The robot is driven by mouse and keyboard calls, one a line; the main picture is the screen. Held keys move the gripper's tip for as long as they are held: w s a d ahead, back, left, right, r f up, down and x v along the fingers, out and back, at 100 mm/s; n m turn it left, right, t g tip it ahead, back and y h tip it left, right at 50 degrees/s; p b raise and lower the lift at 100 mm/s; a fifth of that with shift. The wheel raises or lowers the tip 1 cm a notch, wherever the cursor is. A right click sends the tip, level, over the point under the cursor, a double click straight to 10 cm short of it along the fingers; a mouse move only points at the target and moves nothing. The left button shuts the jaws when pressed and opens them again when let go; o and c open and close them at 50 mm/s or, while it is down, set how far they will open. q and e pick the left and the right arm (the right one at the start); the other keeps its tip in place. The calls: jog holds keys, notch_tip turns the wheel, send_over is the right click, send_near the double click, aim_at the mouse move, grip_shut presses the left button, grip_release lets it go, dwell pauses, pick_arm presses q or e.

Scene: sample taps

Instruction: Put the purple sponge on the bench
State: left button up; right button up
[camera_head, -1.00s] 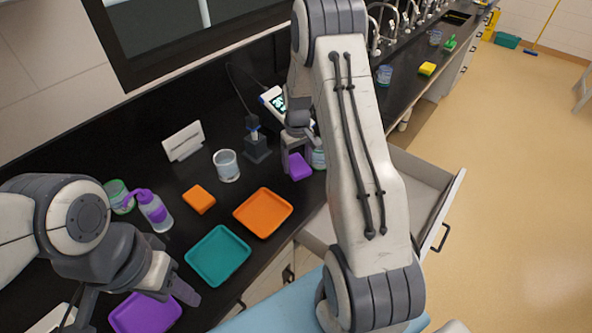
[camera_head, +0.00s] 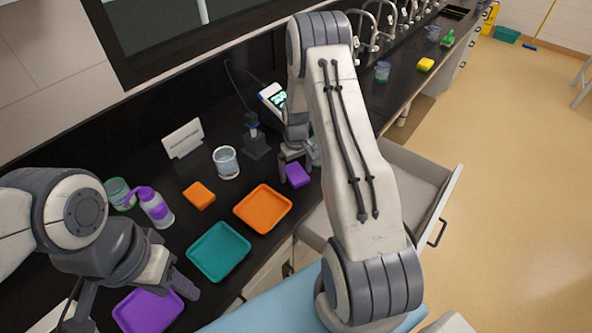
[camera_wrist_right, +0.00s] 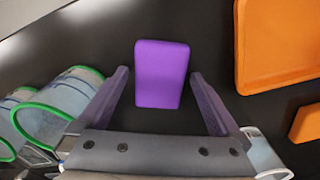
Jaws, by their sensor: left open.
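The purple sponge (camera_head: 297,175) lies on the black bench (camera_head: 240,185), close to its front edge. My right gripper (camera_head: 295,160) is above it, with its fingers apart. In the right wrist view the purple sponge (camera_wrist_right: 161,74) sits between the two open fingers (camera_wrist_right: 160,88), with dark gaps on both sides, so neither finger touches it. My left gripper (camera_head: 130,297) is open and empty over the purple tray (camera_head: 148,311) at the lower left.
An orange tray (camera_head: 263,208), a teal tray (camera_head: 219,251) and an orange sponge (camera_head: 199,195) lie left of the purple sponge. Glassware (camera_wrist_right: 60,105) with green rims stands close to the right gripper. An open drawer (camera_head: 425,190) juts out below the bench.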

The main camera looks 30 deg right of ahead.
aim_at(296, 173)
jog(key=shift+r, duration=0.15)
notch_tip(296, 173, up, 11)
jog(key=b, duration=0.3)
jog(key=s+a+r+n, duration=0.2)
jog(key=s+a+r, duration=0.15)
jog(key=a, duration=0.55)
jog(key=s+a+r+n, duration=0.1)
jog(key=s+a+r, duration=0.25)
jog(key=a, duration=0.55)
jog(key=s+a+n, duration=0.1)
jog(key=s+a, duration=0.2)
jog(key=s, duration=0.4)
jog(key=s+a+r+n+b, duration=0.1)
jog(key=s+a+n, duration=0.1)
jog(key=s+a, duration=0.2)
jog(key=s+a+r+n+y, duration=0.1)
jog(key=s+a, duration=0.3)
jog(key=s, duration=0.6)
jog(key=shift+r+n+b, duration=0.2)
jog(key=shift+n+b, duration=0.15)
jog(key=shift+n, duration=0.05)
jog(key=shift+s, duration=0.1)
